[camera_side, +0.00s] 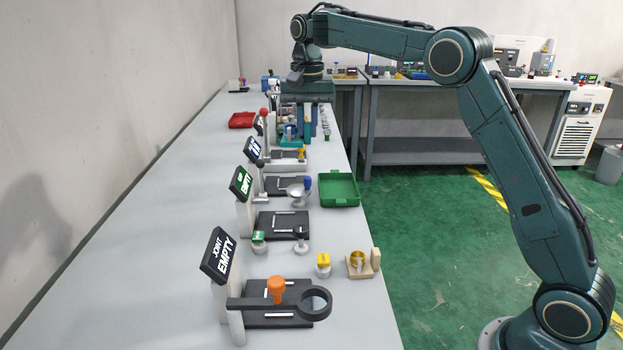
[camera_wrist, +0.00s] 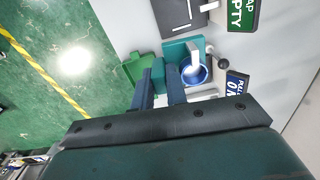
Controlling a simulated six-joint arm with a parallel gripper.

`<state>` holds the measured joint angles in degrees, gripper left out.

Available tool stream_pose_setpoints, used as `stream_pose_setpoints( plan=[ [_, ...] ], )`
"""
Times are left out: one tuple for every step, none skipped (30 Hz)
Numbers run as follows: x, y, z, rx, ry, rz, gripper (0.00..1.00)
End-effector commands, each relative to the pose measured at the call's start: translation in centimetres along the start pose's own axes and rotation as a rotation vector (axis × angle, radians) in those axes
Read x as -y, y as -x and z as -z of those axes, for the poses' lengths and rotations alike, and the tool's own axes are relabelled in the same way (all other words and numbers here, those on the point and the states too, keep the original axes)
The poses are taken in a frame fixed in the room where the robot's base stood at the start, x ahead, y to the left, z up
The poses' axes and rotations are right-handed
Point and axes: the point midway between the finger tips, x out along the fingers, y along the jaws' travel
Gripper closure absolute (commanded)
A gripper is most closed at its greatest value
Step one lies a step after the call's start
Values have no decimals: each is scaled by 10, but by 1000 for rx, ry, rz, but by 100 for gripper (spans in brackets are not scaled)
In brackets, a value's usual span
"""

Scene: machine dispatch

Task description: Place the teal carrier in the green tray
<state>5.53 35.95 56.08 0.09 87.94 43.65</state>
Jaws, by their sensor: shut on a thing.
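My gripper (camera_side: 308,132) is at the far part of the bench in the side view, pointing down. In the wrist view its two fingers (camera_wrist: 159,76) are shut on a teal part of the teal carrier (camera_wrist: 176,50). A round blue-rimmed item with a white piece sits on the carrier. The carrier (camera_side: 284,143) is small and partly hidden by the fingers in the side view; whether it touches the bench is unclear. The green tray (camera_side: 355,203) lies nearer the side camera, at the bench's right edge, and looks empty. It also shows partly in the wrist view (camera_wrist: 127,72).
Several stations with black plates and signs line the bench, including an EMPTY sign (camera_side: 241,184) beside the tray. A metal dish (camera_side: 299,191) stands left of the tray. A red tray (camera_side: 241,120) lies at the far left. The bench's left strip is clear.

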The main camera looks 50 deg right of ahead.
Motion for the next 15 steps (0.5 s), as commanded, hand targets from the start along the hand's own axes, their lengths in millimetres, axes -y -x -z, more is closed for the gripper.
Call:
stream_pose_setpoints(
  plan=[
    [-8,-1,13,0,-30,0,100],
    [-12,0,20,0,-47,0,100],
    [-19,-1,30,0,-70,0,100],
    [-24,-1,38,-1,-89,1,100],
    [-30,-1,45,-1,-107,1,100],
    [-38,-2,55,0,-133,0,100],
    [-44,-2,62,0,-152,0,100],
    [-50,-2,70,-1,-171,1,100],
    [-58,-3,78,-1,-195,1,100],
    [-64,-3,85,0,-212,0,100],
    [-70,-3,90,-1,-228,1,100],
    [-77,-4,97,0,-248,1,100],
    [-81,-4,102,-1,-261,1,100],
    [-86,-4,106,-1,-273,1,100],
    [-91,-4,110,-1,-286,1,100]
  ],
)
